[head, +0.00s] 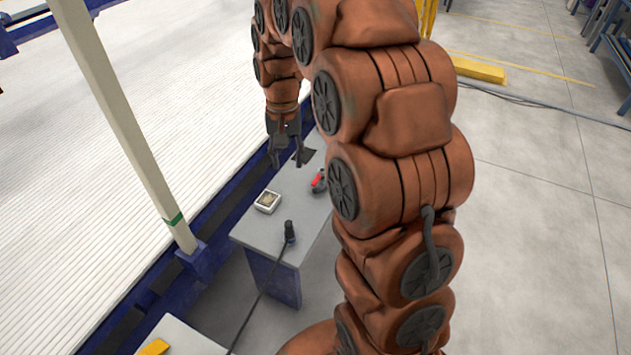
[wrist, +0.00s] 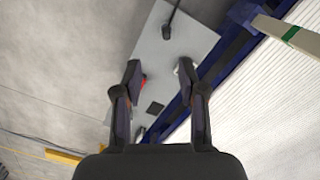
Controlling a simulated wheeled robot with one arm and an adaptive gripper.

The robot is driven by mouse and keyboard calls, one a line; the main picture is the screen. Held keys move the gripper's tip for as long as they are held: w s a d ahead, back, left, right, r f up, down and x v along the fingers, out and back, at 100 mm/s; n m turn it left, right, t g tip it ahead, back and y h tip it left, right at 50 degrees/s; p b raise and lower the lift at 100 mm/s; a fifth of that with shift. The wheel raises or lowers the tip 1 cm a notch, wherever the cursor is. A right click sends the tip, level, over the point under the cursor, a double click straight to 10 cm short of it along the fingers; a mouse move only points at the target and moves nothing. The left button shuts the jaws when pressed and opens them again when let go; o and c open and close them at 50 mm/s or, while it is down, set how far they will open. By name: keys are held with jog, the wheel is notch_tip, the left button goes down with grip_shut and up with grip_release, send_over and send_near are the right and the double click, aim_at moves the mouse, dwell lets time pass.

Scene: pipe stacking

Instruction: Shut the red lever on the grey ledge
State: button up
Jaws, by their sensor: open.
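The red lever (head: 317,180) is on a small dark fitting on the grey ledge (head: 263,229), near its right side and close to my arm in the head view. In the wrist view the red lever (wrist: 144,83) shows just beside the left finger, which partly hides it. My gripper (head: 286,160) hangs above the far part of the ledge with its fingers apart and nothing between them. It also shows open in the wrist view (wrist: 159,80). The lever's exact angle is too small to tell.
A white square box (head: 267,201) and a dark upright tool (head: 289,232) with a cable stand on the ledge. A flat dark plate (head: 306,156) lies near the gripper. A pale post (head: 130,125) and a blue rail run along the left.

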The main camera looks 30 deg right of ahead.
jog(key=w+d+f+m+b, duration=0.3)
jog(key=w+d+f, duration=0.6)
jog(key=w+f, duration=0.3)
jog(key=m+t+b, duration=0.1)
jog(key=m+b, duration=0.2)
send_near(316, 180)
jog(key=shift+a, duration=0.4)
jog(key=shift+d+f, duration=0.25)
jog(key=shift+f, duration=0.2)
jog(key=shift+f+p, duration=0.3)
jog(key=shift+f, duration=3.4)
grip_shut()
